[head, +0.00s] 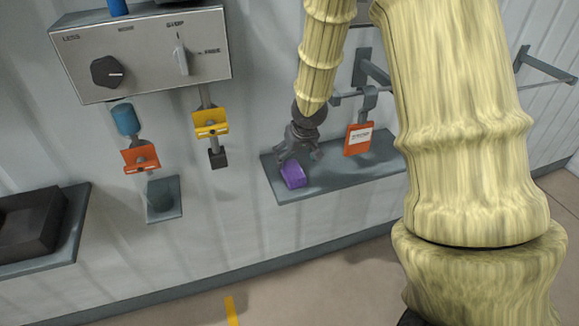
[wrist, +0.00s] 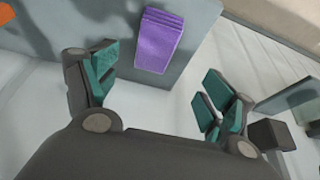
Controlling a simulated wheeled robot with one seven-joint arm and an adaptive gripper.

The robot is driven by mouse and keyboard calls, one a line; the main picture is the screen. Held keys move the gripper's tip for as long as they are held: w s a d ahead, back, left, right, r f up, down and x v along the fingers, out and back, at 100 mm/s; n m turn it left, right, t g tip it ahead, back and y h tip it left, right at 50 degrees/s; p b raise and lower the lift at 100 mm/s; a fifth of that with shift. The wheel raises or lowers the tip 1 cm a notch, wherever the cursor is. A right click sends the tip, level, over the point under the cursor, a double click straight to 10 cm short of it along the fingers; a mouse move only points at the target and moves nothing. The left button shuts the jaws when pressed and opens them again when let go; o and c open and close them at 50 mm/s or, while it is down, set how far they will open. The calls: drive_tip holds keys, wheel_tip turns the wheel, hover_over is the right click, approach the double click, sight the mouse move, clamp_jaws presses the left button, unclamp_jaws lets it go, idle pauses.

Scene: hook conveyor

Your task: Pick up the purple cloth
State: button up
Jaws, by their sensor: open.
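The purple cloth (head: 293,175) lies folded on a grey wall shelf (head: 325,186), near its left end in the head view. In the wrist view the purple cloth (wrist: 159,40) shows as a folded block on the shelf (wrist: 200,22), close to the shelf edge. My gripper (head: 297,158) is just above the cloth in the head view. In the wrist view my gripper (wrist: 160,88) has its teal-padded fingers spread wide, with the cloth beyond the gap between them. The gripper is open and empty. I cannot tell the exact height between the fingertips and the cloth.
An orange tag (head: 358,139) hangs from a hook above the shelf's right part. A control panel (head: 143,55) with a knob is on the wall at left, with orange (head: 141,156) and yellow (head: 210,124) clips below it. A dark bin (head: 28,224) stands far left.

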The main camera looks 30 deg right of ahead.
sight(293, 171)
drive_tip(key=shift+w+d+f, duration=0.15)
drive_tip(key=shift+w+d, duration=0.1)
drive_tip(key=shift+d, duration=0.05)
drive_tip(key=x, duration=0.3)
drive_tip(key=shift+d+f, duration=0.1)
drive_tip(key=shift+f, duration=0.05)
drive_tip(key=shift+p+x, duration=0.85)
drive_tip(key=shift+x, duration=2.5)
drive_tip(key=shift+s, duration=0.2)
drive_tip(key=c, duration=1.1)
